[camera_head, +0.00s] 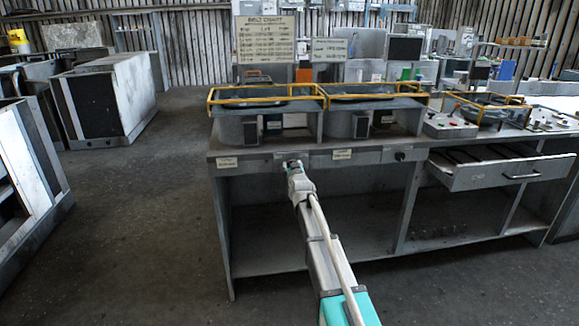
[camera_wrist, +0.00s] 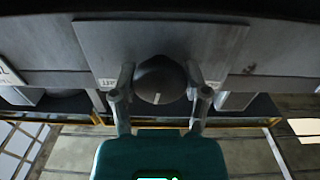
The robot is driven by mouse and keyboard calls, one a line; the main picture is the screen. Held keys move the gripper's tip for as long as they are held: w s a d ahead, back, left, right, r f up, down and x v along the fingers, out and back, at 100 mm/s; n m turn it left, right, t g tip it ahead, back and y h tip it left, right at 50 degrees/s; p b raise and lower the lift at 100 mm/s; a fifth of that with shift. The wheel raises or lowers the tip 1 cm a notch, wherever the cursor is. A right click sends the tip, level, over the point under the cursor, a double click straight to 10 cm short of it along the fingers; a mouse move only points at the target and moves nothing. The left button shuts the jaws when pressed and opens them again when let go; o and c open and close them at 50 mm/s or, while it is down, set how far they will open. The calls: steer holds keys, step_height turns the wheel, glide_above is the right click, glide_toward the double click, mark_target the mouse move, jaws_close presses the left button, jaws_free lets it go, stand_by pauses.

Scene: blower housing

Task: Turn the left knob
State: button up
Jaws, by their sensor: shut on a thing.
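The left knob (camera_wrist: 160,82) is dark and round, with a short white mark on its face near the lower edge in the wrist view. It sits on a grey panel plate (camera_wrist: 165,40). My gripper (camera_wrist: 159,76) has one finger on each side of the knob and is shut on it. In the head view my gripper (camera_head: 293,165) reaches the front panel of the bench (camera_head: 235,163) and hides the left knob. The right knob (camera_head: 399,156) shows small and dark on the same panel, to the right.
Two blower units with yellow rails (camera_head: 265,100) stand on the bench above the panel. An open drawer (camera_head: 500,175) juts out at the right. A belt chart sign (camera_head: 266,40) stands behind. The floor (camera_head: 140,225) at left front is clear.

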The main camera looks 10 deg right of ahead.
steer(key=shift+a+n, duration=0.1)
steer(key=shift+n, duration=0.8)
steer(key=shift+w, duration=0.1)
steer(key=o, duration=1.2)
steer(key=shift+c, duration=0.2)
steer(key=shift+s, duration=0.2)
steer(key=s, duration=1.1)
steer(key=shift+s, duration=0.4)
